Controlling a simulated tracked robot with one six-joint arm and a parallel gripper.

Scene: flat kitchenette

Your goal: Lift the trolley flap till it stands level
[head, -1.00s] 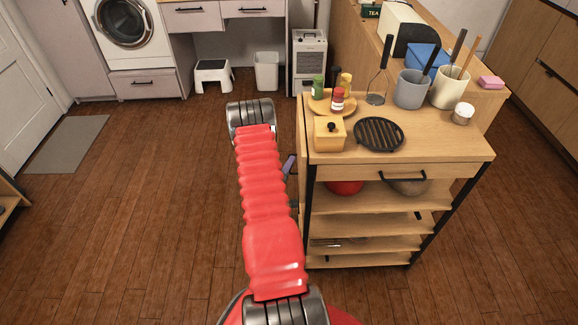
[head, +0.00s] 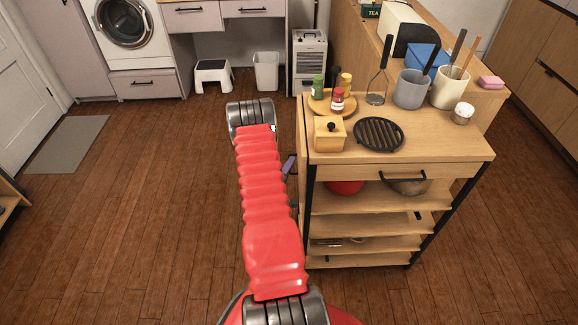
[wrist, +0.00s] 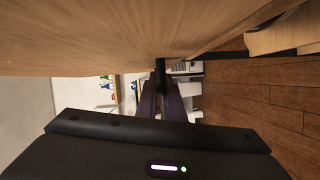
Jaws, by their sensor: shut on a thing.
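The wooden trolley (head: 400,160) stands right of my arm in the head view. Its flap shows there only as a thin edge (head: 302,130) hanging down at the trolley's left side. In the wrist view the flap (wrist: 100,40) is a broad wooden panel close across the top. My gripper (wrist: 161,80) is shut on a small black piece at the flap's edge, which looks like its pull. In the head view only a bit of my gripper (head: 290,165) shows beside the trolley. My red arm hides the rest.
On the trolley top are a wooden box (head: 330,133), a black trivet (head: 379,133), a plate of bottles (head: 322,104) and utensil pots (head: 411,90). A counter (head: 345,40) stands behind it. The floor (head: 130,220) left of my arm is clear.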

